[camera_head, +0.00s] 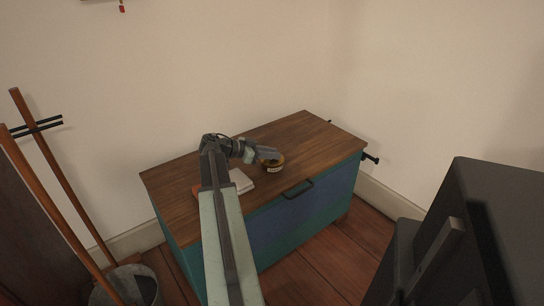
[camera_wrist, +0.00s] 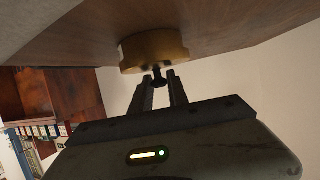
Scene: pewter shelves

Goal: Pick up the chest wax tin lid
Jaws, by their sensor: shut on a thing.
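The round wax tin (camera_head: 272,168) with a pale label stands on the wooden top of the blue-green chest (camera_head: 300,215). In the wrist view, its brass-coloured lid (camera_wrist: 153,46) carries a small dark knob (camera_wrist: 157,79). My gripper (camera_head: 265,154) reaches over the tin from the left. Its fingers (camera_wrist: 158,82) are shut on the lid's knob from both sides in the wrist view. My gripper partly covers the lid in the head view. I cannot tell whether the lid is apart from the tin.
A pale flat object (camera_head: 241,182) lies left of the tin, partly behind my arm. The chest's right top is clear. A metal bucket (camera_head: 142,284) and wooden poles (camera_head: 55,180) stand at left. A dark cabinet-like object (camera_head: 500,225) stands at right.

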